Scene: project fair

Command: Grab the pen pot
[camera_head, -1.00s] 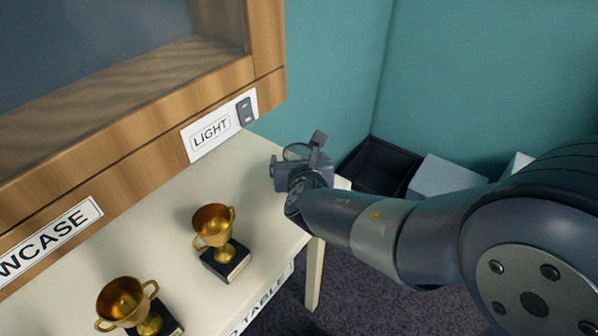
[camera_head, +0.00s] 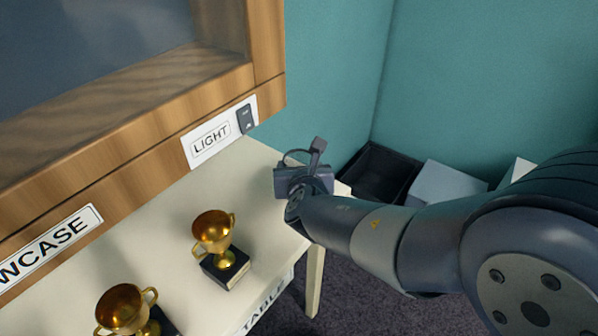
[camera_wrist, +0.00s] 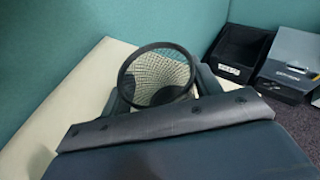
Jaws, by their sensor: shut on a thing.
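The pen pot (camera_wrist: 160,82) is a dark mesh cup with a round black rim, and it looks empty in the wrist view. My gripper (camera_wrist: 158,98) is shut on it, with a finger at each side of the mesh. In the head view my gripper (camera_head: 303,172) is over the far right end of the white table (camera_head: 270,165). There the pot is mostly hidden by my gripper. I cannot tell whether its base touches the table.
Two gold trophies (camera_head: 214,230) (camera_head: 122,308) stand on the table, left of my arm. A wooden showcase (camera_head: 150,120) with a light switch (camera_head: 246,118) rises behind it. A black bin (camera_head: 378,172) and a grey box (camera_head: 447,184) are on the floor at right.

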